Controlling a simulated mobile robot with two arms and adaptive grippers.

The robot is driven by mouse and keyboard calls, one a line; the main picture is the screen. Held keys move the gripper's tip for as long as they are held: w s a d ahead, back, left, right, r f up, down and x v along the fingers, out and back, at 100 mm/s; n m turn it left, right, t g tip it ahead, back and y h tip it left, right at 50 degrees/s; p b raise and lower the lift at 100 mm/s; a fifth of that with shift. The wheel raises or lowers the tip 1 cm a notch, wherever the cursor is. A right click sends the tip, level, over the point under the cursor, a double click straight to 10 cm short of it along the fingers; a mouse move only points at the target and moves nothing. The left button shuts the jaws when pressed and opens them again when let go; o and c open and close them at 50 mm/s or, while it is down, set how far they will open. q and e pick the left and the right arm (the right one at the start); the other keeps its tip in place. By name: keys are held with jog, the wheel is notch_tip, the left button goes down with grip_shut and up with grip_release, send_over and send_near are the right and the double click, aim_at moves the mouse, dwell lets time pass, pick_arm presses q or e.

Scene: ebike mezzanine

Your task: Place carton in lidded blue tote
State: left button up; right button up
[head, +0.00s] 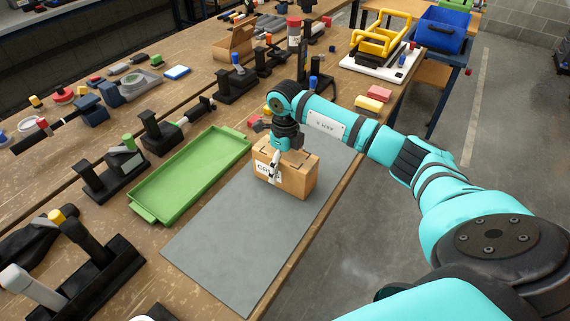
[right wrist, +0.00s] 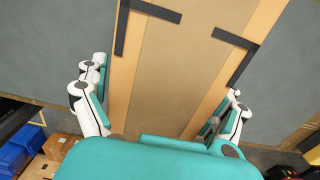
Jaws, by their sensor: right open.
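The brown carton (head: 297,181), with a white label on its front, stands upright on the grey mat (head: 228,238). My right gripper (head: 284,160) is over it from above, open, with one white finger in front of the label side; the other is hidden. In the right wrist view, the carton's taped top (right wrist: 175,65) with black corner marks lies between the two open fingers of the gripper (right wrist: 160,112). The blue tote (head: 441,36) is at the back right, beyond the bench end; I cannot make out its lid. My left gripper is not in view.
A green tray (head: 190,172) lies left of the mat. Black fixtures (head: 112,172) and tools crowd the left side of the bench. A yellow-handled item (head: 383,38) on a white base and pink and yellow blocks (head: 374,98) stand toward the tote. The near mat is clear.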

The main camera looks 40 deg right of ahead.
jog(key=shift+c, duration=0.2)
jog(key=c, duration=1.6)
jog(key=shift+r, duration=0.1)
jog(key=shift+w+r, duration=0.1)
